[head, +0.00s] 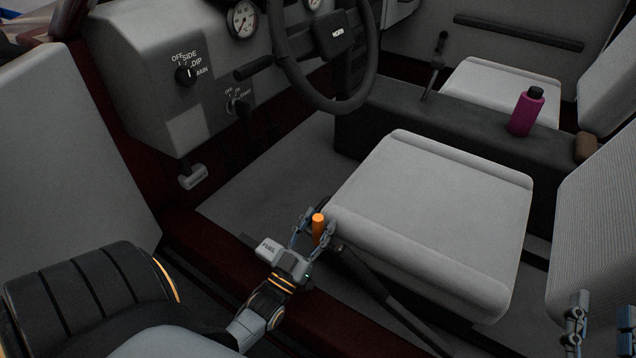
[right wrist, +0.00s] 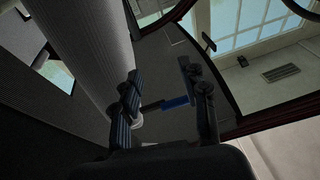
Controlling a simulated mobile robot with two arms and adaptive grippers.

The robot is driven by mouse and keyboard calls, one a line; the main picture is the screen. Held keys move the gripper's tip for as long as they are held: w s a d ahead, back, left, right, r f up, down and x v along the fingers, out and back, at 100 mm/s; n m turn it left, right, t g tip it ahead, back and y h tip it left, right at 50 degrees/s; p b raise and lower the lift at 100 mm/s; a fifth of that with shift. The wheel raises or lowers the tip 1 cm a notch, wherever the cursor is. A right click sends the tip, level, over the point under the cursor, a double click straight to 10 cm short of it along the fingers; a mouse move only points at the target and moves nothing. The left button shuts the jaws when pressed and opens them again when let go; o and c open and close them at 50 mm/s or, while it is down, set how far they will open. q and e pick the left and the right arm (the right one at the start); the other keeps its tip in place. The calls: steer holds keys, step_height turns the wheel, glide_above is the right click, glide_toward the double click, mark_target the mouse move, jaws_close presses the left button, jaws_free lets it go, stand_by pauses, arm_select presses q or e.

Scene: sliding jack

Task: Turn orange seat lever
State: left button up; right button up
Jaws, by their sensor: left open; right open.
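The orange seat lever (head: 318,228) stands upright at the near left corner of the grey driver's seat (head: 435,205) in the head view. My left gripper (head: 316,230) is around the lever, with its fingers spread on either side of it. I cannot tell whether a finger touches the lever. My right gripper (head: 605,330) is at the lower right edge of the head view, near the seat backrest (head: 597,225). In the right wrist view its fingers (right wrist: 168,100) are apart and no object is seen held between them.
A steering wheel (head: 325,50) and a grey dash panel (head: 185,70) with knobs are at the upper left. A centre console (head: 465,130) with a magenta bottle (head: 526,112) lies beyond the seat. The floor (head: 270,180) before the seat is clear.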

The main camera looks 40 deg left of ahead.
arm_select(q)
steer(key=shift+w, duration=0.1)
jaws_close()
steer(key=shift+r, duration=0.1)
